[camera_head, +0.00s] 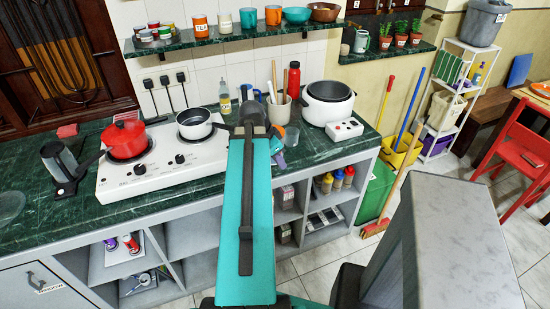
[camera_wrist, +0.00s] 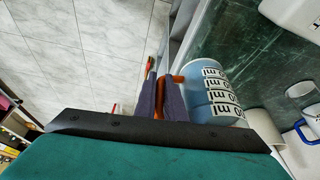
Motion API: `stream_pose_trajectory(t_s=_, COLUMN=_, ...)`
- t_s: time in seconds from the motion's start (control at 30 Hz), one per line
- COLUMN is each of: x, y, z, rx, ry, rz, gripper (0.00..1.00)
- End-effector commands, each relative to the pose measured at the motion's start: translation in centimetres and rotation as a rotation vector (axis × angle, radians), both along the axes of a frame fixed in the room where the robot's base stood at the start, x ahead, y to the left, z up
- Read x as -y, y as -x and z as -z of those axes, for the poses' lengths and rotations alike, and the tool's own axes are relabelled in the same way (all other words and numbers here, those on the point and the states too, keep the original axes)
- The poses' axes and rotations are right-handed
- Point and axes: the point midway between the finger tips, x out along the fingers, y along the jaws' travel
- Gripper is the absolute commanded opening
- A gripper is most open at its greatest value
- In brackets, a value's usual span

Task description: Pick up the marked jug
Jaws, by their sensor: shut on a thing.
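The marked jug (camera_wrist: 208,88) is pale blue with black-and-white "ml" labels and an orange handle (camera_wrist: 172,79). It appears on its side in the wrist view, over the green counter near its front edge. My gripper (camera_wrist: 163,98) has its two dark purple-grey fingers shut on the orange handle, with the jug's body to the right of them. In the head view the jug (camera_head: 291,136) shows only in part beside my gripper, mostly hidden by my teal arm. I cannot tell whether the jug's base touches the counter.
On the green counter (camera_head: 318,152) stand a white cooker (camera_head: 328,102) at right, a utensil holder (camera_head: 280,110) with a red bottle (camera_head: 294,80) behind, and a stove with a red pot (camera_head: 124,138) and white saucepan (camera_head: 196,123) at left. A shelf (camera_head: 230,36) hangs above.

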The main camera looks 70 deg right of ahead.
Motion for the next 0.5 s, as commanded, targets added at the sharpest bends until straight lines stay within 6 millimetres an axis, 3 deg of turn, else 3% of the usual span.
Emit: stream_pose_trajectory(t_s=0.5, x=-1.17, y=1.17, z=0.16, rx=0.0, ry=0.003, rz=0.0, gripper=0.0)
